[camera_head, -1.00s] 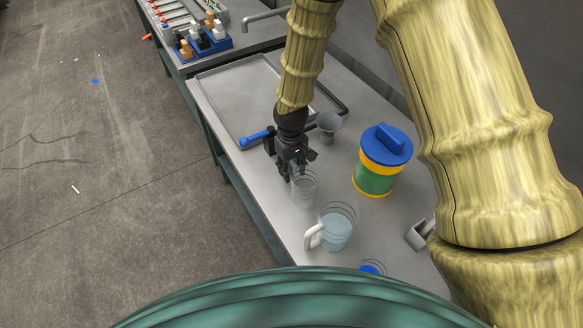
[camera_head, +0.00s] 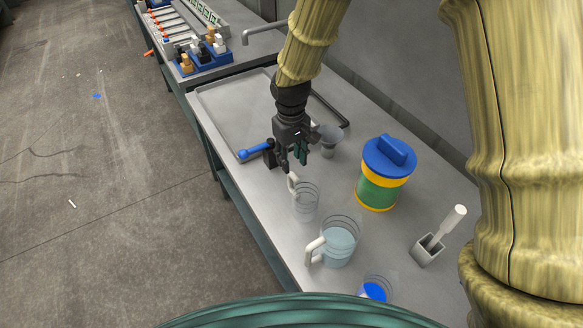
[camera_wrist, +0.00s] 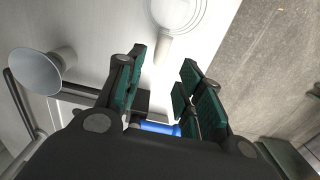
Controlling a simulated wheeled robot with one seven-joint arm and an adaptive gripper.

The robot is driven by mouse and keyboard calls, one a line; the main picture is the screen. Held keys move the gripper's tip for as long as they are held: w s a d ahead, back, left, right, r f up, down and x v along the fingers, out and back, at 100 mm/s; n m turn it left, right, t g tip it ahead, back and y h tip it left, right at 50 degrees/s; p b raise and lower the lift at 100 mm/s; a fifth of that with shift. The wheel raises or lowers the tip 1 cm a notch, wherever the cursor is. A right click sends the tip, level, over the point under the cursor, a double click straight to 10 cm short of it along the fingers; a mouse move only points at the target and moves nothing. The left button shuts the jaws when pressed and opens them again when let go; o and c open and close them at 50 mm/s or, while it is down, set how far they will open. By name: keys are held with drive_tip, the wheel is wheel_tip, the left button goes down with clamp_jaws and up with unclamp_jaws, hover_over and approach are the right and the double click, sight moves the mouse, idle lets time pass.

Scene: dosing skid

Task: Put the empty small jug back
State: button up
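The small jug (camera_head: 306,205) is clear, shows no coloured liquid and stands upright on the steel bench. Its white handle (camera_head: 292,183) points toward my gripper (camera_head: 294,160). My gripper is open and empty, just behind the handle and apart from the jug. In the wrist view the small jug (camera_wrist: 178,14) is at the top, with its handle (camera_wrist: 162,47) beyond the gap between the open green-padded fingers (camera_wrist: 160,88). A larger jug (camera_head: 338,243) with pale blue liquid stands in front of the small one.
A grey funnel (camera_head: 329,137) and a blue-handled bar (camera_head: 254,151) are close to my gripper. A blue-lidded canister (camera_head: 384,172) stands right. A grey holder with a white-handled tool (camera_head: 428,249) and a blue-filled cup (camera_head: 375,289) are nearer. A shallow tray (camera_head: 225,115) lies behind.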

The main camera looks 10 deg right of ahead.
drive_tip(key=shift+r, duration=1)
